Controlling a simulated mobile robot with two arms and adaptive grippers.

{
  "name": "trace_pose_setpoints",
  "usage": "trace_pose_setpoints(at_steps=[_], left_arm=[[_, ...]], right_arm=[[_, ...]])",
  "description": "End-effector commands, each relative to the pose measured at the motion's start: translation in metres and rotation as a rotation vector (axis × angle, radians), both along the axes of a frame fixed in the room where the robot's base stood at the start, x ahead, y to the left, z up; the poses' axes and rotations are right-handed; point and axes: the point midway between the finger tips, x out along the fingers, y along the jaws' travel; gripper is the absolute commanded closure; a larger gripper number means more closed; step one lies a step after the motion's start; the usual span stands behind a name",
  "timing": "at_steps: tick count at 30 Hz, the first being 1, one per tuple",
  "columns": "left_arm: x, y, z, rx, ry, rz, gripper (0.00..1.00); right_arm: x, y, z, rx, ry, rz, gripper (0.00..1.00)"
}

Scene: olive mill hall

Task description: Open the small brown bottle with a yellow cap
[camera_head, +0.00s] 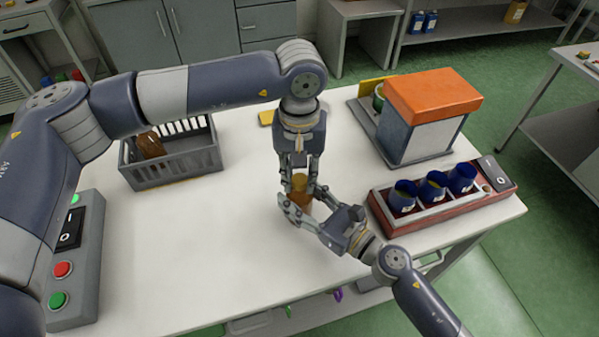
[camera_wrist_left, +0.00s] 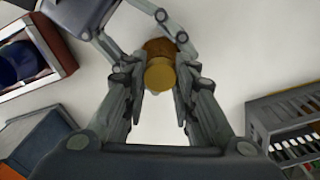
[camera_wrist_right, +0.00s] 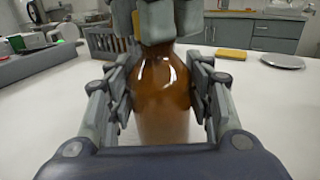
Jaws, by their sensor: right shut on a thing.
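The small brown bottle (camera_wrist_right: 160,98) stands upright on the white table, and its yellow cap (camera_wrist_left: 160,76) shows from above in the left wrist view. My right gripper (camera_head: 303,205) is shut on the bottle's body from the side, low near the table. My left gripper (camera_head: 299,184) points straight down over the bottle, with one finger on each side of the cap. Its fingers look open, with a small gap beside the cap in the left wrist view.
A grey crate (camera_head: 180,172) with another brown bottle (camera_head: 149,145) stands at the left. A control box (camera_head: 85,275) with buttons lies at the near left. An orange-topped box (camera_head: 432,92) and a red rack (camera_head: 428,214) with blue cups stand at the right. The table's middle left is clear.

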Motion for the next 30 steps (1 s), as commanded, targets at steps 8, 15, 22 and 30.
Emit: trace_pose_setpoints(at_steps=[8,15,22,30], left_arm=[[-0.0001,0.0005,0.0002,0.001,0.0,0.206,1.0],[-0.0002,0.0003,0.0006,0.001,0.0,0.666,1.0],[-0.0002,-0.0001,0.0011,0.0,0.0,1.109,1.0],[-0.0004,-0.0002,0.0013,0.002,0.0,1.628,1.0]], right_arm=[[0.0003,-0.0003,0.0004,0.001,-0.001,-0.001,1.0],[0.0004,-0.0003,0.0004,0.001,-0.001,-0.001,1.0],[0.0004,-0.0003,0.0004,0.001,-0.001,-0.001,1.0],[0.0003,-0.0003,0.0004,0.001,-0.001,-0.001,1.0]])
